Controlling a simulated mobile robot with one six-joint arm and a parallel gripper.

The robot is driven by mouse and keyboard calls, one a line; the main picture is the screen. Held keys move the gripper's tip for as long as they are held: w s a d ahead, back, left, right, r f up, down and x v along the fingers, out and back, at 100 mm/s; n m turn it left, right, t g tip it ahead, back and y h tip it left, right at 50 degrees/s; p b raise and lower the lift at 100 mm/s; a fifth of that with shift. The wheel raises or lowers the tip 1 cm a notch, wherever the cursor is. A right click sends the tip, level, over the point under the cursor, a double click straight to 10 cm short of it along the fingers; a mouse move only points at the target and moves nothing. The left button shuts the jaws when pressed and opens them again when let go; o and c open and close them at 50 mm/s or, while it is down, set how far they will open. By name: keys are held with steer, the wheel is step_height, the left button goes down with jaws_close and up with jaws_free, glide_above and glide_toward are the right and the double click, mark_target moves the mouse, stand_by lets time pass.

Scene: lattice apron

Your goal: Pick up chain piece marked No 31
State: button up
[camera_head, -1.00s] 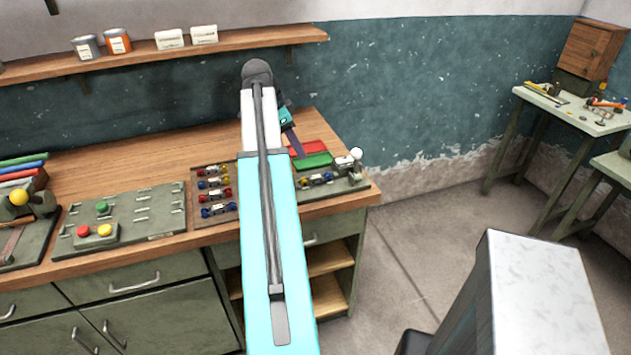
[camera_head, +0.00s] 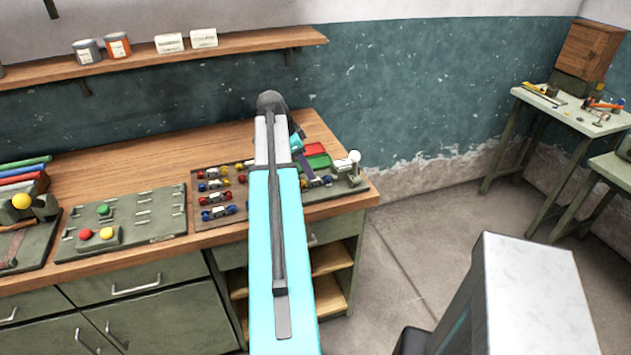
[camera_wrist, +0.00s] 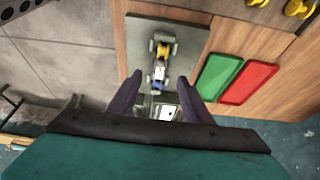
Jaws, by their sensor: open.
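A chain piece with yellow, white and blue parts (camera_wrist: 160,62) lies on a grey-green plate (camera_wrist: 186,37) in the wrist view. In the head view this piece (camera_head: 318,181) sits at the plate's left, partly hidden by my arm. No number is legible on it. My gripper (camera_wrist: 160,76) is open, its two purple fingers above the plate on either side of the piece's near, blue end, with nothing held. In the head view my gripper (camera_head: 305,166) is close to the piece. Several more chain pieces (camera_head: 217,197) lie on a dark board to the left.
A green tray (camera_wrist: 215,77) and a red tray (camera_wrist: 249,83) lie beside the plate. A white-knobbed fixture (camera_head: 353,163) stands at the plate's right end. A slotted green panel (camera_head: 150,207) with coloured buttons is further left. The wooden bench behind is clear.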

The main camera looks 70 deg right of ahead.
mark_target(315, 182)
steer(key=shift+s+d+f, duration=0.1)
steer(key=shift+f, duration=0.2)
steer(key=shift+p+x, duration=1.35)
steer(key=shift+x, duration=1.2)
steer(key=shift+c, duration=0.2)
jaws_close()
